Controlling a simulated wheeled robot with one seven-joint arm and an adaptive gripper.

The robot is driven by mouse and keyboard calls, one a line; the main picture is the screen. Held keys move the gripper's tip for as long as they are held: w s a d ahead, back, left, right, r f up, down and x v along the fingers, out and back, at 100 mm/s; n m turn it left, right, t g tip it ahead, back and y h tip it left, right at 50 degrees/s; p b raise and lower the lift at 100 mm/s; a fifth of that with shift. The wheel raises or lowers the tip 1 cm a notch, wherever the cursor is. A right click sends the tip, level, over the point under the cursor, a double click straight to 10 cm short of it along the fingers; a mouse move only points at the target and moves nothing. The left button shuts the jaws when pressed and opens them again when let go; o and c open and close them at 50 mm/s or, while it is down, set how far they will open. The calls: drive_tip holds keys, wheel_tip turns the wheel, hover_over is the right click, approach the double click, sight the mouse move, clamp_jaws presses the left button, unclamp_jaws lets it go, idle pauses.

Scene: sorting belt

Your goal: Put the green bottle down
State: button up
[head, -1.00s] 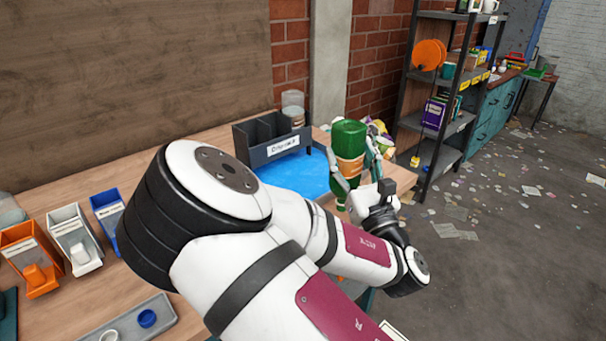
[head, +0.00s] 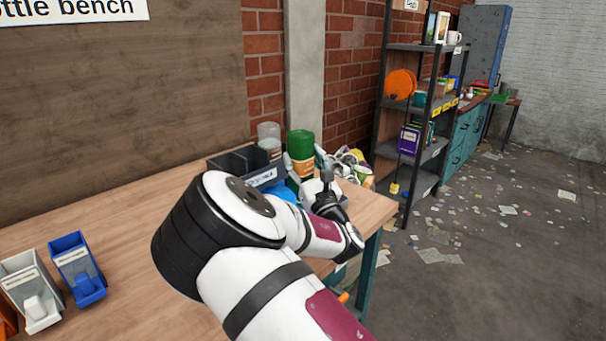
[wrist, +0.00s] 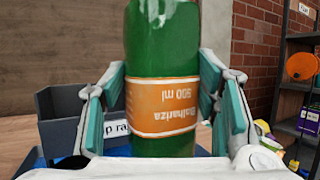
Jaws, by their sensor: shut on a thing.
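The green bottle (head: 300,144) with an orange label is held between the two fingers of my gripper (head: 303,166), which is shut on it. In the wrist view the bottle (wrist: 163,50) fills the middle, and its label print is upside down. The gripper's teal finger pads (wrist: 165,105) press on both sides around the label. In the head view the bottle is over the far right part of the wooden bench (head: 140,215), beside the dark divided bin. My arm hides its lower end, so I cannot tell whether it touches the surface.
The dark bin (wrist: 62,120) stands just left of the bottle, with a blue mat (head: 283,192) by it. A clear jar (head: 268,135) is behind. A cluttered heap (head: 352,160) lies to the right. A shelf rack (head: 410,150) stands beyond.

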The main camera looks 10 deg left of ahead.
sight(306, 177)
drive_tip(key=shift+f, duration=1.75)
drive_tip(key=shift+f+b, duration=0.15)
drive_tip(key=shift+b, duration=0.2)
drive_tip(key=o, duration=1.2)
drive_tip(key=shift+r, duration=0.2)
drive_tip(key=v, duration=1.2)
drive_tip(key=shift+p, duration=0.4)
